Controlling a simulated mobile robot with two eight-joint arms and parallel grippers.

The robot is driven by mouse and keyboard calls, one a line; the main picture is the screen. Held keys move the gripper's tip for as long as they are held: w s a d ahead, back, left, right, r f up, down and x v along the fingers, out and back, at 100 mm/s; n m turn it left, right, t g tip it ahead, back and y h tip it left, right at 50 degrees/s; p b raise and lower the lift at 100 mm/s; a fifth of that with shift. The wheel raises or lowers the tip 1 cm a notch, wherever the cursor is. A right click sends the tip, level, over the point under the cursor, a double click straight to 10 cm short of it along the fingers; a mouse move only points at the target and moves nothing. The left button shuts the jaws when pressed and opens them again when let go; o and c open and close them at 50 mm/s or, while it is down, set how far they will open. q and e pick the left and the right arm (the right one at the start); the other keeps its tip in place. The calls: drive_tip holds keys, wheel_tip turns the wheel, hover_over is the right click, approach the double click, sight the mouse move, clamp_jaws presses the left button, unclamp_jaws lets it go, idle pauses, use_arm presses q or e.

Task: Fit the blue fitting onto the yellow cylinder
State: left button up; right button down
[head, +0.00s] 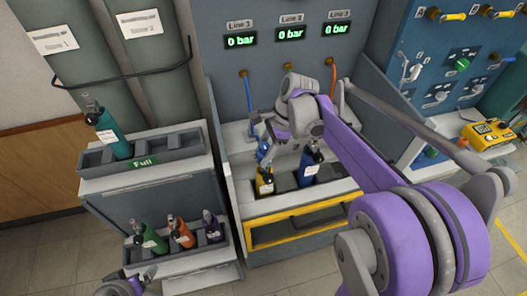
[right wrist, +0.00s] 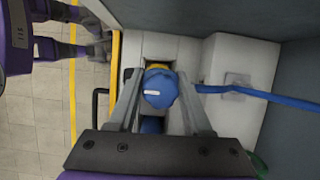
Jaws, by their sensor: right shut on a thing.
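The yellow cylinder (head: 265,183) stands upright in the bench's front slot, left of the blue cylinder (head: 310,165). My right gripper (head: 265,145) is directly above it, shut on the blue fitting (head: 262,153). In the right wrist view, the blue fitting (right wrist: 160,90) sits between the two fingers with its hose leading right. A yellow edge of the cylinder (right wrist: 157,67) shows just past the fitting, which hides the cylinder's top. I cannot tell whether the two touch. My left gripper (head: 138,281) shows only partly at the bottom left; its jaws are unclear.
The bench has side walls and a yellow front frame (head: 300,228). A rack marked Full (head: 180,150) holds a teal cylinder at left. A lower rack (head: 187,256) holds green, orange and purple cylinders. The line displays (head: 291,34) read 0 bar.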

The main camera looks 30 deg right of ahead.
drive_tip(key=shift+f, duration=0.2)
drive_tip(key=shift+c, duration=1.2)
unclamp_jaws()
drive_tip(key=w+v, duration=0.1)
drive_tip(key=v, duration=0.9)
drive_tip(key=shift+s+r, duration=0.45)
drive_tip(key=shift+d+f, duration=0.1)
drive_tip(key=shift+d, duration=0.05)
